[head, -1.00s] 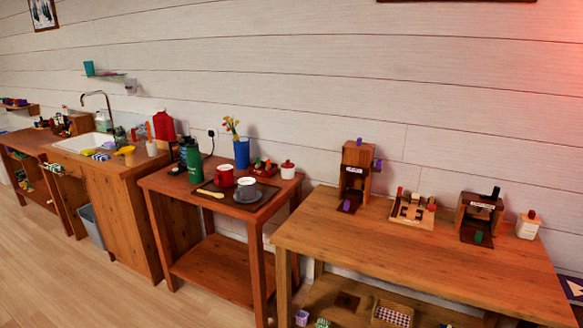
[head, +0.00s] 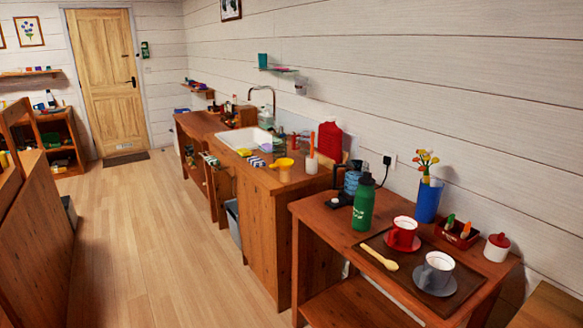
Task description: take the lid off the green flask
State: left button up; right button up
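The green flask (head: 364,205) stands upright near the left corner of a small wooden table (head: 312,212) in the head view. Neither of my grippers shows in this view.
Next to the flask are a dark tray (head: 449,275) with a wooden spoon (head: 379,257), a red cup (head: 403,232) and a grey cup (head: 436,270). Open floor (head: 150,240) lies left.

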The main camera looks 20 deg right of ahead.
aim_at(367, 180)
jog(key=i+j+z, duration=0.1)
jog(key=i, duration=0.45)
jog(key=i+j+z, duration=0.15)
jog(key=i, duration=0.4)
jog(key=j, duration=0.1)
